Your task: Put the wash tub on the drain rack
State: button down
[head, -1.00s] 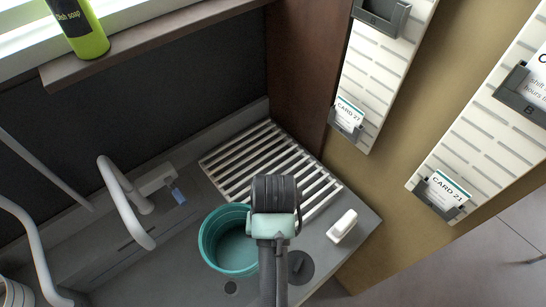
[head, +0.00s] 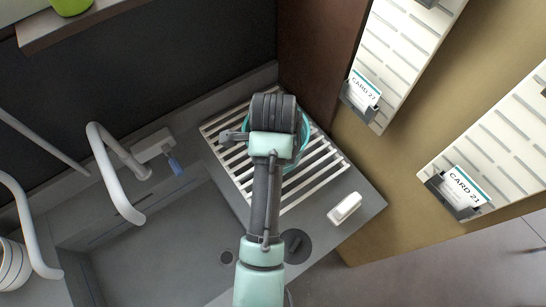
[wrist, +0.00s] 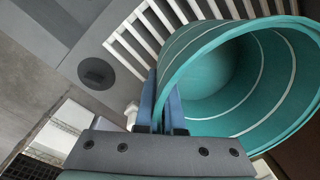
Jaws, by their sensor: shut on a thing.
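The teal wash tub (head: 304,143) is over the white slatted drain rack (head: 325,172), mostly hidden behind my arm in the head view. In the wrist view the tub (wrist: 275,75) is large, with its open mouth and pale inner rings showing, and the rack's slats (wrist: 152,28) lie behind it. My gripper (wrist: 168,105) is shut on the tub's rim, with blue fingers on either side of the wall. The head view hides the fingers. I cannot tell whether the tub's bottom touches the rack.
A sink with a curved grey faucet (head: 110,170) is left of the rack. A white block (head: 345,208) lies on the counter at the right, near a dark round disc (head: 296,245). A brown panel (head: 318,60) and card holders (head: 360,95) stand behind and right.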

notch_tip(320, 180, down, 9)
jog(key=shift+r+p, duration=0.2)
jog(key=shift+p, duration=0.15)
jog(key=shift+f, duration=0.2)
jog(key=c, duration=1)
grip_release()
jog(key=shift+c, duration=0.2)
